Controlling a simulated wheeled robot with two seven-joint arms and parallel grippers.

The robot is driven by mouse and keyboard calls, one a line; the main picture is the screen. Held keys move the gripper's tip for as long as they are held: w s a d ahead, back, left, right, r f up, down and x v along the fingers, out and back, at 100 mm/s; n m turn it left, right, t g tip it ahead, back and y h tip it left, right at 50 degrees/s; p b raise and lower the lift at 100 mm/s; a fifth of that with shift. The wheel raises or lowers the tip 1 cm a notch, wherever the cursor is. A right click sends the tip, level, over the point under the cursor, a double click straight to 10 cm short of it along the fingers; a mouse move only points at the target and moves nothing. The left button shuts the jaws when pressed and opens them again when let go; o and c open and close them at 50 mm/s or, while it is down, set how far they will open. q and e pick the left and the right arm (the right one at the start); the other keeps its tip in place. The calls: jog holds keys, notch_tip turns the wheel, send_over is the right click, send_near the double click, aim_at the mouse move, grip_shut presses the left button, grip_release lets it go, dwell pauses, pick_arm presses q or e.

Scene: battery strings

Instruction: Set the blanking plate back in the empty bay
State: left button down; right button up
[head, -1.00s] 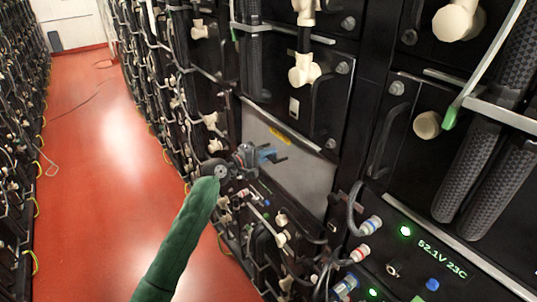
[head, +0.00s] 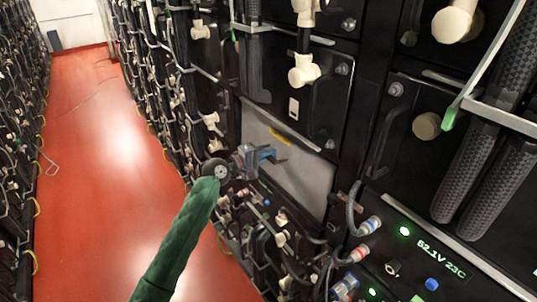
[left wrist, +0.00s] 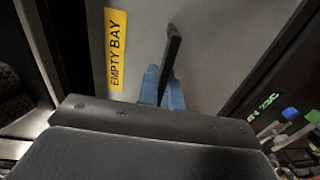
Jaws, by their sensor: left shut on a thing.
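The blanking plate is a flat light-grey panel (head: 308,186) with a yellow label, in the middle of the rack face in the head view. In the left wrist view the plate (left wrist: 225,45) fills the top middle, and its label (left wrist: 116,50) reads EMPTY BAY. My left gripper (head: 276,157) is in front of the plate. Its blue fingers (left wrist: 163,88) are shut on a dark handle (left wrist: 173,45) on the plate's face. The plate's lower left is partly hidden by my gripper. I cannot tell how deep the plate sits. My right gripper is not in view.
Black battery modules with cream connectors (head: 304,70) surround the plate. Below are cables with blue and red ends (head: 366,226) and a lit display (head: 441,258). Thick braided cables (head: 490,150) hang at right. The red aisle floor (head: 105,180) is clear at left.

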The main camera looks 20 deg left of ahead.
pick_arm(q)
jog(key=shift+r, duration=0.15)
jog(key=c, duration=1.5)
grip_release()
jog(key=shift+f, duration=0.2)
